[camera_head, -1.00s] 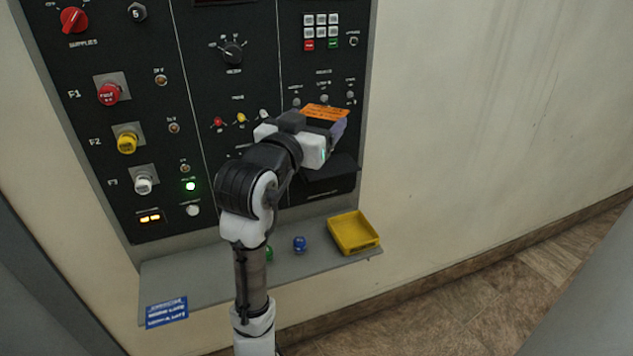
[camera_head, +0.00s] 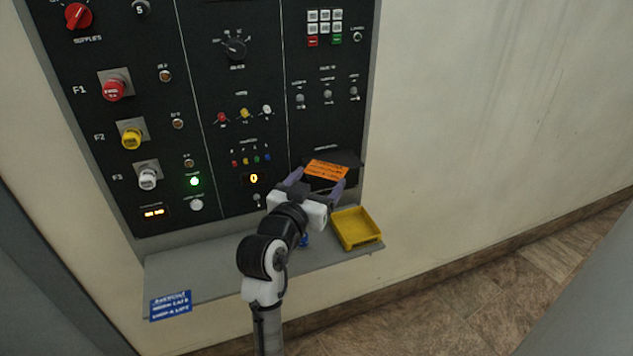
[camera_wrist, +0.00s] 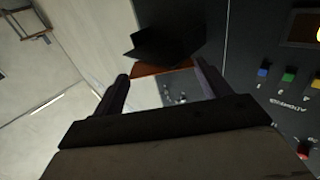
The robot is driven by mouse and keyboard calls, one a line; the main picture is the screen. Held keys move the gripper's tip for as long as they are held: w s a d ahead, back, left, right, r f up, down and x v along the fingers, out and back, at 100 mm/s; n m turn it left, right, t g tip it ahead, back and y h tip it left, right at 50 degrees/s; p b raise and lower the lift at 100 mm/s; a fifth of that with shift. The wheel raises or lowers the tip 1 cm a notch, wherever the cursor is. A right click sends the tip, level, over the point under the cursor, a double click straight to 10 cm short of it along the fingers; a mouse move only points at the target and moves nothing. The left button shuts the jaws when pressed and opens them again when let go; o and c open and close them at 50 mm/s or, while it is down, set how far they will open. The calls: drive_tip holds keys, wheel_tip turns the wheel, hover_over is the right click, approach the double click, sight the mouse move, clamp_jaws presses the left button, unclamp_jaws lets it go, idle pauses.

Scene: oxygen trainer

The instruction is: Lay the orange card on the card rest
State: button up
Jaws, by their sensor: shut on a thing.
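The orange card (camera_head: 326,170) with dark print is held between the fingers of my gripper (camera_head: 318,180), in front of the lower right of the panel. The black card rest (camera_head: 349,159) sticks out from the panel just behind the card, which partly covers it. In the wrist view, the card's orange-brown edge (camera_wrist: 147,70) shows between the fingers of my gripper (camera_wrist: 160,76), with a bright patch on its face. The black card rest (camera_wrist: 165,42) is just beyond that edge. I cannot tell whether card and rest touch.
A yellow tray (camera_head: 355,229) stands on the grey shelf (camera_head: 215,262), just right of and below my gripper. A blue knob or ball on the shelf is mostly hidden by my arm. Small coloured switches (camera_head: 250,160) are left of the gripper. The wall at right is clear.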

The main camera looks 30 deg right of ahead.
drive_tip(key=shift+f, duration=0.2)
drive_tip(key=o, duration=0.9)
drive_tip(key=shift+r, duration=0.15)
drive_tip(key=p+v, duration=0.7)
drive_tip(key=v, duration=0.5)
drive_tip(key=shift+r+p, duration=0.1)
drive_tip(key=shift+p, duration=0.25)
